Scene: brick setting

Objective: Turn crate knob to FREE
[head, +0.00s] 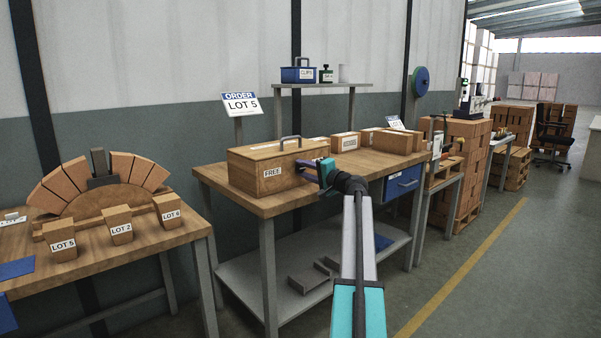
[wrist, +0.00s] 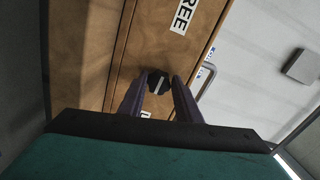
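The wooden crate (head: 250,180) sits on the workbench, with a metal handle on its lid and a FREE label (head: 272,172) on its front. In the wrist view the crate front (wrist: 105,60) fills the middle, with the FREE label (wrist: 185,12) at the top. The dark, faceted knob (wrist: 158,82) has a pale slanted line; which end is its pointer I cannot tell. My gripper (wrist: 160,77) has its two purple fingers apart, one on each side of the knob; firm contact is not clear. A second label (wrist: 145,114) is mostly hidden. In the head view my gripper (head: 303,170) hides the knob.
Several cardboard boxes (head: 345,141) lie on the workbench (head: 290,197) right of the crate. An ORDER LOT 5 sign (head: 241,104) stands behind. A table (head: 150,237) with lot-labelled bricks is at left. Open floor (head: 480,270) lies to the right.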

